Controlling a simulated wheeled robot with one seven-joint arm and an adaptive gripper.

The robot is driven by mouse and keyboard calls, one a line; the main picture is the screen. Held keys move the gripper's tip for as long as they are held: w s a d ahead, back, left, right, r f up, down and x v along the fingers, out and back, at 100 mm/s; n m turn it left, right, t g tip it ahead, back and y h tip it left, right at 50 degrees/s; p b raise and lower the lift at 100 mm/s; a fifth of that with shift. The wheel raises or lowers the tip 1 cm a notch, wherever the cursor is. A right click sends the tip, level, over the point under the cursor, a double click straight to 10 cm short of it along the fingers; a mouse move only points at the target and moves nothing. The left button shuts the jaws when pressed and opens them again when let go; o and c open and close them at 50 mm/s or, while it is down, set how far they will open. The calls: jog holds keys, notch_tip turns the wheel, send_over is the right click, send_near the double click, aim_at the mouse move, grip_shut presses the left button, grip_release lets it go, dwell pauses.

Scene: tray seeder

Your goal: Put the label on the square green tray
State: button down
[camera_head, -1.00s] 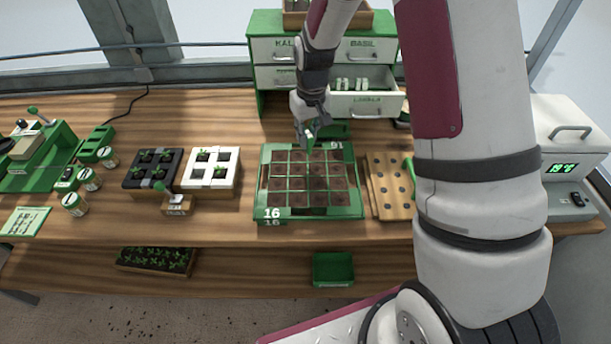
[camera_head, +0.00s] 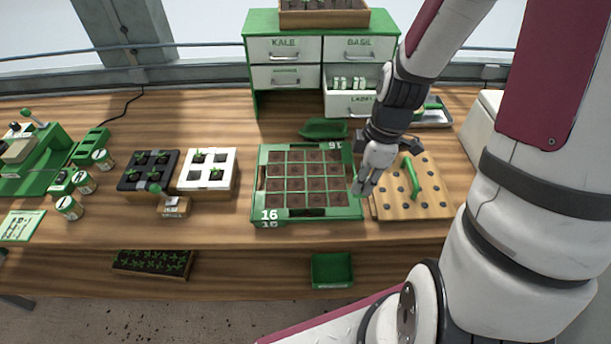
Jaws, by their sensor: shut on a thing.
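The square green tray (camera_head: 320,213) sits on the bench in the middle, marked "16", with rows of dark soil cells. My gripper (camera_head: 364,188) is at the tray's right edge, between it and the wooden dibber board, pointing down. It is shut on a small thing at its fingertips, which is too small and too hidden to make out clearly. Whether that thing touches the tray cannot be told. Several white labels (camera_head: 347,84) stand in the open drawer (camera_head: 349,104) behind.
The wooden board (camera_head: 428,205) with a green handle lies right of the tray. A green scoop (camera_head: 324,129) lies behind the tray. A black tray (camera_head: 129,183) and a white tray (camera_head: 190,183) with seedlings stand to the left.

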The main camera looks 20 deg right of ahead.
jog(key=s+n, duration=0.1)
jog(key=s, duration=0.1)
send_over(317, 176)
jog(key=shift+s+f, duration=0.25)
jog(key=shift+f, duration=0.5)
jog(key=shift+w+a+f, duration=0.1)
jog(key=shift+w+f, duration=0.1)
jog(key=shift+w, duration=0.1)
jog(key=shift+f, duration=1.55)
jog(key=shift+f, duration=0.2)
jog(key=c, duration=1.6)
grip_release()
jog(key=shift+c, duration=0.2)
jog(key=shift+o, duration=0.5)
jog(key=shift+r, duration=0.1)
